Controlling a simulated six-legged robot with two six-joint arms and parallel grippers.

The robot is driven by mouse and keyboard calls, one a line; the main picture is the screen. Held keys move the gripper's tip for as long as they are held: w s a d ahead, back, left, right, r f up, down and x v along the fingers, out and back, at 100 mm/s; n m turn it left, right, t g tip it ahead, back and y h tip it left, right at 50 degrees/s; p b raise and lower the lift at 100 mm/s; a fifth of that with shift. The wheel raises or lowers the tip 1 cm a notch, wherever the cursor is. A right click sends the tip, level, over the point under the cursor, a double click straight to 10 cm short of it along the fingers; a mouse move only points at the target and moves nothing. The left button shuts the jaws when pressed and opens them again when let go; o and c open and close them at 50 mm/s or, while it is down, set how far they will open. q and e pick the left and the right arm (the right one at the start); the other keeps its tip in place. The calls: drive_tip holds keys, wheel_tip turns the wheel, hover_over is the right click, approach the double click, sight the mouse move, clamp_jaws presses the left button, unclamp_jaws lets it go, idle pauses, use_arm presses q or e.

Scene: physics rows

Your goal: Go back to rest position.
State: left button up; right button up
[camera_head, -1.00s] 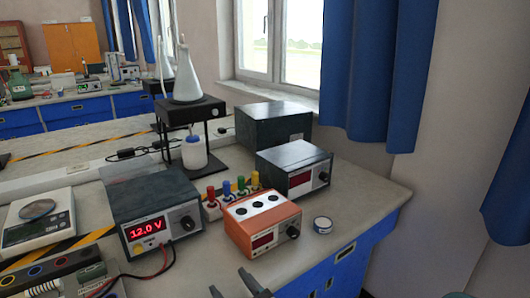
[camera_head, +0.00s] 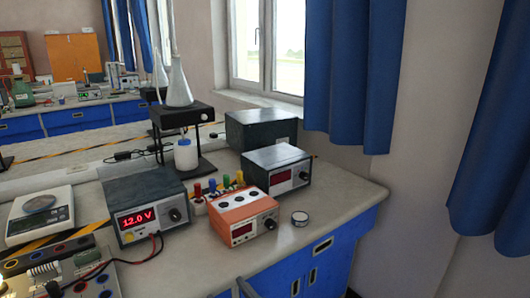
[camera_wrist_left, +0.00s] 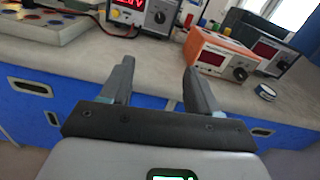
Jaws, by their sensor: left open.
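My left gripper (camera_wrist_left: 158,88) is open and empty in the left wrist view, its two dark fingers spread in front of the bench's front edge. In the head view only a dark fingertip (camera_head: 247,288) shows at the bottom edge, in front of the blue drawers. The orange meter box (camera_head: 243,217) stands on the bench beyond it and also shows in the left wrist view (camera_wrist_left: 212,53). A small round tin (camera_head: 300,218) lies on the bench to the right of the box. My right gripper is not in view.
The grey bench (camera_head: 345,195) holds a 12.0 V power supply (camera_head: 148,205), another dark instrument (camera_head: 277,172), a scale (camera_head: 40,216) and a flask on a stand (camera_head: 178,85). Blue drawers (camera_head: 322,262) face the bench front. Blue curtains (camera_head: 349,75) hang at the right.

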use_arm(q)
drive_tip(key=s+a+f+n+g+h, duration=0.1)
drive_tip(key=s+a+f+g, duration=0.15)
drive_tip(key=f, duration=0.35)
drive_tip(key=s+a+f+n+g, duration=0.1)
drive_tip(key=s+a+f+g, duration=0.2)
drive_tip(key=f, duration=0.4)
drive_tip(key=s+a+f+n+g+h, duration=0.1)
drive_tip(key=s+a+f+n+g, duration=0.1)
drive_tip(key=a+f+g, duration=0.3)
drive_tip(key=s+d+f+n+g+h, duration=0.25)
drive_tip(key=s+f+n+h, duration=0.45)
drive_tip(key=n, duration=0.5)
drive_tip(key=s+d+f+n+g+h, duration=0.2)
drive_tip(key=s+d+f+n+h, duration=0.2)
drive_tip(key=s+f+n+h, duration=0.5)
wheel_tip(320, 180, up, 12)
drive_tip(key=w+a+n+y+p, duration=0.1)
drive_tip(key=n+y+p, duration=0.2)
drive_tip(key=p, duration=0.9)
drive_tip(key=shift+w+f+n+t, duration=0.2)
drive_tip(key=shift+w+n+t, duration=0.2)
drive_tip(key=shift+n, duration=0.4)
